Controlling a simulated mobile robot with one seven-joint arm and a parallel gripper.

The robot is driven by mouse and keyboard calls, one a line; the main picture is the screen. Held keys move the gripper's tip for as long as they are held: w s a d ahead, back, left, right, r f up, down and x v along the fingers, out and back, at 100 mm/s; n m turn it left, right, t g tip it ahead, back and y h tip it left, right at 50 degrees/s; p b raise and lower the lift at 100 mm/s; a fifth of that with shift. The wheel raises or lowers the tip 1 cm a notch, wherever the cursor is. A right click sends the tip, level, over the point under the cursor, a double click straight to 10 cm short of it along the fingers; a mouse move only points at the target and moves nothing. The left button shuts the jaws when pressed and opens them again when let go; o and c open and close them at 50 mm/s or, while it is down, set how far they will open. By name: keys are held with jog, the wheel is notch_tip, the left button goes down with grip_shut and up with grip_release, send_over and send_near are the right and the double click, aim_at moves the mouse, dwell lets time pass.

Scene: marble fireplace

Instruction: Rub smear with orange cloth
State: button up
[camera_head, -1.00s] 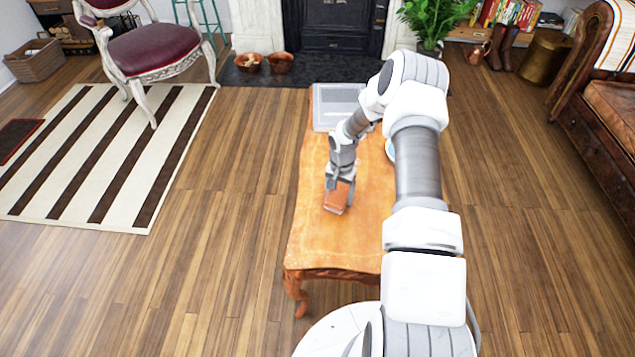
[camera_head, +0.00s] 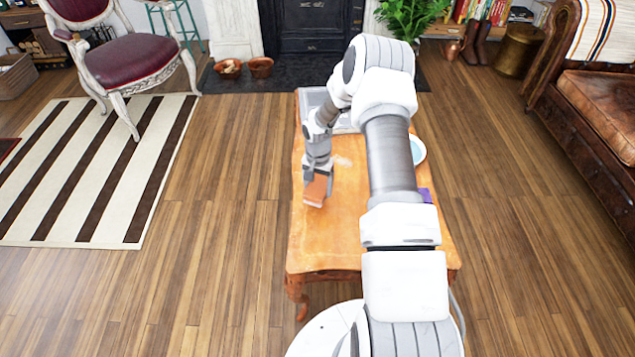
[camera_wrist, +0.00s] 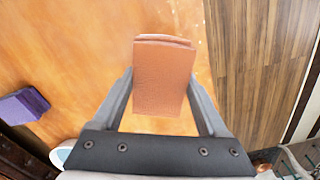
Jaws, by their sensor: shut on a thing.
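My gripper (camera_head: 317,181) is shut on the orange cloth (camera_head: 316,192), a folded reddish-orange pad, over the left part of the wooden table (camera_head: 330,238). In the wrist view the cloth (camera_wrist: 164,85) sits between my two fingers (camera_wrist: 160,80), near the table's edge. I cannot tell whether the cloth touches the tabletop. A faint pale patch, perhaps the smear (camera_head: 342,161), lies on the table to the right of and beyond the cloth. My arm hides part of the table's right side.
A grey tray (camera_head: 312,97) is at the table's far end, partly behind my arm. A blue-and-white dish (camera_head: 418,151) and a purple block (camera_head: 425,195) are at the right edge. The table's near part is clear. A chair (camera_head: 135,60) stands at left.

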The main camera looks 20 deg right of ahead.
jog(key=shift+r+p, duration=0.75)
jog(key=shift+r, duration=1)
